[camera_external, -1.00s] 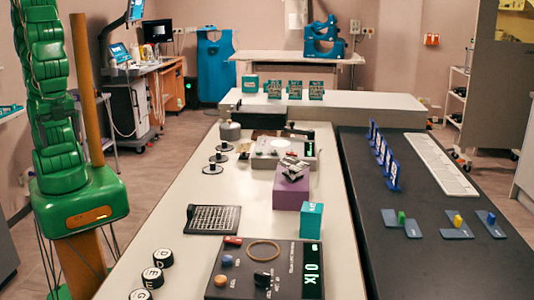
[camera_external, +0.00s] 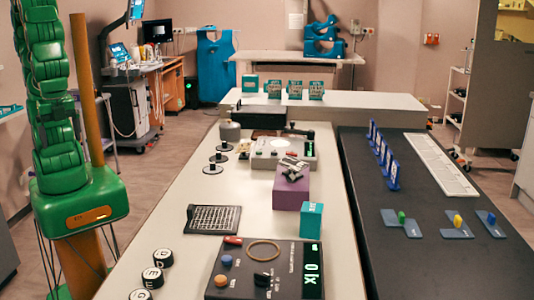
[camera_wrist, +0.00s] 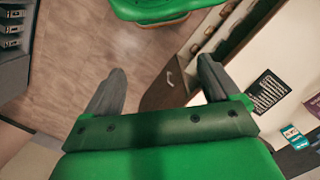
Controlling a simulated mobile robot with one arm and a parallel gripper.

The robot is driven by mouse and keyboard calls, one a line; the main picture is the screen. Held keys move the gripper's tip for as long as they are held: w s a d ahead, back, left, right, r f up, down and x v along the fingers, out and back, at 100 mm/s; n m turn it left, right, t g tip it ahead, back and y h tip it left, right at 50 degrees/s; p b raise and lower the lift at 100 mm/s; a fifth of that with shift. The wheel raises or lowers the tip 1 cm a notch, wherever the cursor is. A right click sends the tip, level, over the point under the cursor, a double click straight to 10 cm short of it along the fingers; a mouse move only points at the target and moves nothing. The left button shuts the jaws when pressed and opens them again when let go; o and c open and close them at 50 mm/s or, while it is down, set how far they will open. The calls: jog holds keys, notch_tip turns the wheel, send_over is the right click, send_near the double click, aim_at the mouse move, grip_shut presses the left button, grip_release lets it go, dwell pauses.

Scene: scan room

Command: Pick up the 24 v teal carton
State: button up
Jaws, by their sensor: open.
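A teal carton (camera_external: 312,219) stands upright on the long pale bench, behind the black control panel's right end and in front of the purple block. It also shows in the wrist view (camera_wrist: 295,137), at the lower right. Its label is too small to read.
The black control panel (camera_external: 264,284) with a ring and knobs fills the near bench. A purple block (camera_external: 291,190) carries a metal device. A dark gridded pad (camera_external: 213,219) lies to its left. The dark side bench (camera_external: 420,265) has stands and switches.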

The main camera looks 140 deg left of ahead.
jog(key=w+a+f+n+t, duration=0.1)
jog(key=w+a+f+t, duration=0.15)
jog(key=w, duration=0.65)
jog(key=w+a+f+n+t, duration=0.1)
jog(key=w+a, duration=0.2)
jog(key=w, duration=0.5)
jog(key=n+t+y, duration=0.4)
jog(key=t+y, duration=0.1)
jog(key=t, duration=0.2)
send_over(307, 211)
jog(key=s+d, duration=0.3)
jog(key=d, duration=0.4)
jog(key=s+d, duration=0.4)
jog(key=d, duration=0.3)
notch_tip(307, 211, down, 10)
jog(key=a+f+y, duration=0.1)
jog(key=a, duration=0.3)
jog(key=w+a+f+n+t+y, duration=0.1)
jog(key=a+f, duration=0.1)
jog(key=a, duration=0.3)
jog(key=w+a+f+t+y, duration=0.1)
jog(key=a, duration=0.4)
jog(key=shift+f, duration=0.35)
jog(key=shift+x, duration=1.3)
jog(key=shift+w+a+f, duration=0.15)
jog(key=shift+w+f, duration=0.45)
jog(key=shift+w, duration=0.1)
jog(key=shift+x, duration=1.75)
jog(key=shift+c, duration=0.4)
